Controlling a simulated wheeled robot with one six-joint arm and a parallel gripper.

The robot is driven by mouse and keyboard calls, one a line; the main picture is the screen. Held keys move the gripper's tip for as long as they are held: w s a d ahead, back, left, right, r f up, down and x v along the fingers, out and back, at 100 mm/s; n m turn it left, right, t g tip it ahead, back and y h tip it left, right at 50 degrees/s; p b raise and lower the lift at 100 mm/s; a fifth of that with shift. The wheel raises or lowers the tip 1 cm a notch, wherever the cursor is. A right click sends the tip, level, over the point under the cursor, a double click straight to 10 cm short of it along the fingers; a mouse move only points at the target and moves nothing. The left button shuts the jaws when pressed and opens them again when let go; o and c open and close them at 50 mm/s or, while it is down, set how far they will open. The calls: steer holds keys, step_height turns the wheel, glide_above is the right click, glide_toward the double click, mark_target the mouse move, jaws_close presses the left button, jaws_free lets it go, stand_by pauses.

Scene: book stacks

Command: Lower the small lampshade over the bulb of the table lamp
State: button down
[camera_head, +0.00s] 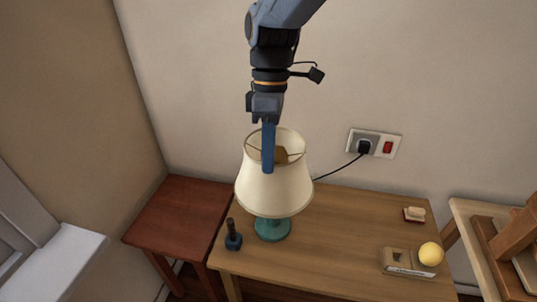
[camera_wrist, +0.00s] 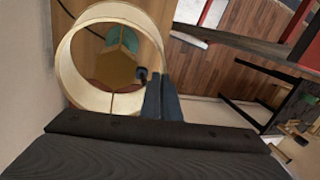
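The small cream lampshade (camera_head: 274,192) is upright over the teal table lamp (camera_head: 272,229), whose base shows below its lower rim. Through the shade's top opening, an amber bulb-like shape (camera_head: 281,155) shows. My gripper (camera_head: 268,165) reaches down from above, its fingers at the near side of the shade's top rim. In the wrist view, the fingers (camera_wrist: 162,97) are close together at the rim of the shade (camera_wrist: 72,68), shut on its wall. The amber shape (camera_wrist: 112,68) and teal base (camera_wrist: 122,40) show through the ring. Whether the shade rests on the lamp cannot be told.
On the wooden table (camera_head: 320,260) are a dark blue-handled item (camera_head: 232,236), a yellow ball (camera_head: 431,254) beside a grey-beige block (camera_head: 403,264), and a small soap-like item (camera_head: 415,214). A cord runs to the wall socket (camera_head: 373,143). A red-brown side table (camera_head: 178,220) adjoins left.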

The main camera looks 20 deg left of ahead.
steer(key=shift+f, duration=0.15)
steer(key=c, duration=1.9)
jaws_free()
steer(key=shift+c, duration=0.2)
steer(key=b+v, duration=0.2)
steer(key=v, duration=0.6)
steer(key=w+d+f+m+t, duration=0.15)
steer(key=d+f+m, duration=0.35)
steer(key=d, duration=0.5)
steer(key=w+d+f+m+t, duration=0.1)
steer(key=w+d+f+m, duration=0.35)
steer(key=d, duration=0.65)
steer(key=s+d+f+m, duration=0.3)
steer(key=s+d+m, duration=0.1)
steer(key=d, duration=0.3)
steer(key=s+d+f+m+t, duration=0.1)
steer(key=s+d+f+m, duration=0.2)
steer(key=d+m, duration=0.4)
steer(key=shift+s+d+f+y, duration=0.3)
steer(key=shift+s+d+f, duration=0.05)
steer(key=shift+d+f, duration=0.05)
